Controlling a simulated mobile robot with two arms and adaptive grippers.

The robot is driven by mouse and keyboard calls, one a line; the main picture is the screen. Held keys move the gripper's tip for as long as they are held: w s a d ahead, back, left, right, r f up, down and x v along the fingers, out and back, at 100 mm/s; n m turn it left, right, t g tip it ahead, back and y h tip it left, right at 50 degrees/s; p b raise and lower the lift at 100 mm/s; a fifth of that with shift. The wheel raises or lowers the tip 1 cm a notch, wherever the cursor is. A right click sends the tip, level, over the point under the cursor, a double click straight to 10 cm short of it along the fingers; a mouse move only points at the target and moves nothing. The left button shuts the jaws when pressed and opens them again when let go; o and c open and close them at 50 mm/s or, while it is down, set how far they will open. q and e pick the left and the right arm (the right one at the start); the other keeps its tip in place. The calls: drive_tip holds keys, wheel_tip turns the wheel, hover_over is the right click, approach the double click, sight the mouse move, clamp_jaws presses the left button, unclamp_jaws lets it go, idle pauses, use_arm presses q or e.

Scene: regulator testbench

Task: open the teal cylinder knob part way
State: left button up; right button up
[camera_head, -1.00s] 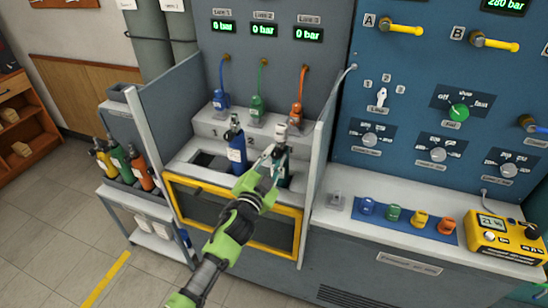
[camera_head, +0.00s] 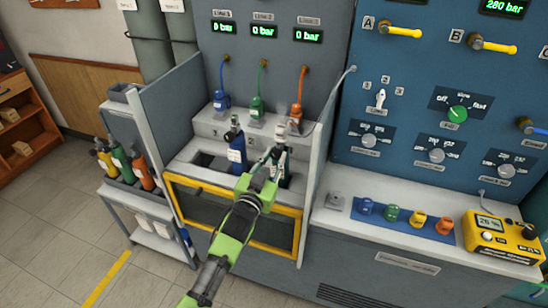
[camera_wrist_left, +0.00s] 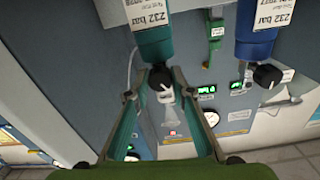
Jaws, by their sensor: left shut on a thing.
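The teal cylinder (camera_head: 285,172) stands in the bench's right-hand bay, partly hidden by my left gripper (camera_head: 271,156). In the left wrist view, which looks inverted, its teal shoulder (camera_wrist_left: 153,43) and 232 bar label hang at the top. Its black knob (camera_wrist_left: 160,79) sits between my left fingertips (camera_wrist_left: 158,82), with a small white fitting (camera_wrist_left: 166,98) beside it. My left gripper is shut on this knob. A blue cylinder (camera_head: 236,150) stands to the left in the bay beside it; its black knob (camera_wrist_left: 267,76) is free. My right gripper is not in view.
Blue, green and orange hoses (camera_head: 300,85) hang behind. A yellow meter (camera_head: 503,236) stands on the right counter. Spare cylinders (camera_head: 122,163) stand on a left-hand cart.

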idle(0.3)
use_arm(q)
drive_tip(key=o, duration=1.1)
drive_tip(key=shift+s, duration=0.1)
drive_tip(key=v, duration=1.1)
drive_tip(key=shift+s+a, duration=0.2)
drive_tip(key=shift+s, duration=0.15)
